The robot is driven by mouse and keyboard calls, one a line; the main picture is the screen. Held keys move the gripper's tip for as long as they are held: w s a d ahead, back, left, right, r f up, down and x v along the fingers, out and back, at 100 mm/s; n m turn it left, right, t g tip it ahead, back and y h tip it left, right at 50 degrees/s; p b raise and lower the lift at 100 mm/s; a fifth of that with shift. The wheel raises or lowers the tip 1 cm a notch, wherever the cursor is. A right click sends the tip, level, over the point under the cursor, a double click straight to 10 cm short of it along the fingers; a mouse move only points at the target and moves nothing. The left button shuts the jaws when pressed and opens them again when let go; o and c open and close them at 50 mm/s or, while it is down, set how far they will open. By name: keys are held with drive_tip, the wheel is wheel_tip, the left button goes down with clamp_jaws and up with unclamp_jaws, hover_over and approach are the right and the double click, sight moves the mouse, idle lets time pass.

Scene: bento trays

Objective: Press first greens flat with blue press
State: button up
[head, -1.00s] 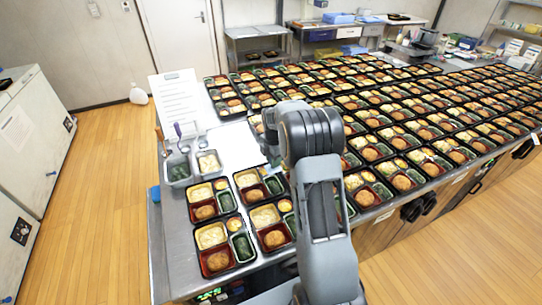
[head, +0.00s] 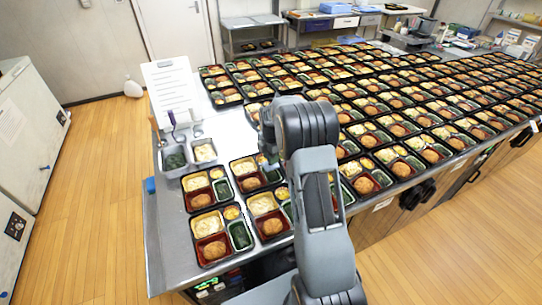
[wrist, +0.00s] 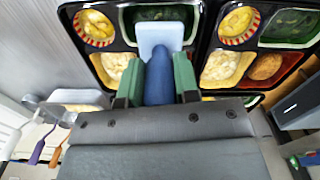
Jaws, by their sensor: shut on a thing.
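My gripper (wrist: 158,78), with green fingers, is shut on the blue handle of the press (wrist: 159,85). The press's pale blue plate (wrist: 160,37) shows beyond the fingertips in the wrist view. It overlaps the near edge of a black tray's greens compartment (wrist: 150,13); I cannot tell whether it touches the food. In the head view my arm hides most of the gripper and press. They are by the tray in the back row, right of the first (head: 237,160). Its greens (head: 277,184) show partly beside my arm.
Two metal tubs, one with greens (head: 174,158) and one with pale food (head: 204,151), stand at the left. Utensils (wrist: 40,140) lie left in the wrist view. A neighbouring tray (wrist: 206,45) adjoins on the right. Many filled trays cover the table behind.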

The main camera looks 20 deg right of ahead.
sight(271, 167)
drive_tip(key=shift+f+b, duration=1.75)
drive_tip(key=shift+f, duration=0.75)
idle(0.5)
clamp_jaws()
drive_tip(key=shift+c, duration=0.4)
unclamp_jaws()
drive_tip(key=shift+f+b, duration=0.55)
drive_tip(key=shift+f, duration=0.05)
idle(2.2)
drive_tip(key=shift+r, duration=0.15)
drive_tip(key=shift+r+p, duration=2.5)
drive_tip(key=shift+r, duration=1.45)
